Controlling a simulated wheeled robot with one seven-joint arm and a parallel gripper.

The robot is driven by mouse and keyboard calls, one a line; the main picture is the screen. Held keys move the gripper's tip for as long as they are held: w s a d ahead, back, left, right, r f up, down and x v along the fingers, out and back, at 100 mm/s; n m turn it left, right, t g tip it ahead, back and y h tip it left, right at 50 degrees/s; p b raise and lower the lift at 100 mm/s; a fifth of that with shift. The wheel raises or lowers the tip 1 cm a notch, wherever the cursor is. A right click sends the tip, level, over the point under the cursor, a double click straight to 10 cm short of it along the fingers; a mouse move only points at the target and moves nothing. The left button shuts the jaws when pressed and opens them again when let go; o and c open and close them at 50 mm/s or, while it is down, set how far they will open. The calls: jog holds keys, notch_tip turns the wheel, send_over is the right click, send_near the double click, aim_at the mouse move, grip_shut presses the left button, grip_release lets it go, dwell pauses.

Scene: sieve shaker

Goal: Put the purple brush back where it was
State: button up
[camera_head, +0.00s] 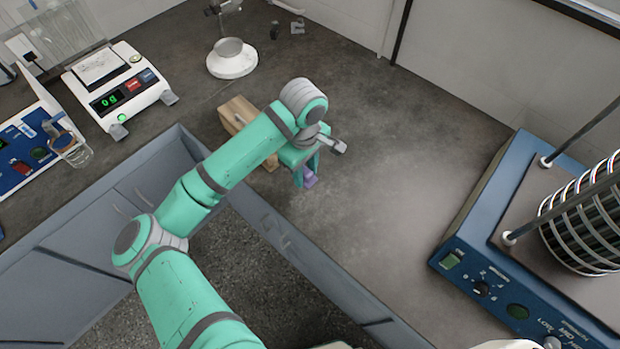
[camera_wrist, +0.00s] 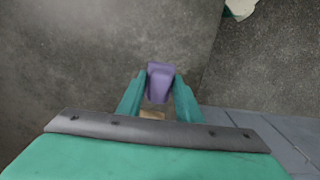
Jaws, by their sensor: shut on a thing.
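The purple brush (camera_head: 309,178) is held in my gripper (camera_head: 306,168), above or at the grey bench top near its front edge. In the wrist view the brush's purple body (camera_wrist: 160,80) sits between the two teal fingers of my gripper (camera_wrist: 160,93), which are shut on it. A small tan patch shows just below the brush in the wrist view; I cannot tell whether it is part of the brush. The brush's lower end is hard to make out, and I cannot tell whether it touches the bench.
A wooden block (camera_head: 238,112) stands left of my gripper, partly behind my arm. A balance (camera_head: 118,92) and a glass beaker (camera_head: 72,150) are at the left. A white-based stand (camera_head: 232,64) is at the back. A blue sieve shaker (camera_head: 480,235) stands at the right. The middle bench is clear.

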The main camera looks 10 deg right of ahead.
aim_at(310, 180)
jog(key=shift+w+d+f, duration=0.1)
jog(key=shift+d+f, duration=0.45)
jog(key=shift+f, duration=0.15)
jog(key=shift+w+d+f, duration=0.1)
jog(key=shift+d+f, duration=0.05)
jog(key=shift+f, duration=1.5)
jog(key=o, duration=0.9)
jog(key=shift+f, duration=0.15)
jog(key=shift+o, duration=0.2)
notch_tip(310, 180, up, 12)
jog(key=shift+r, duration=0.15)
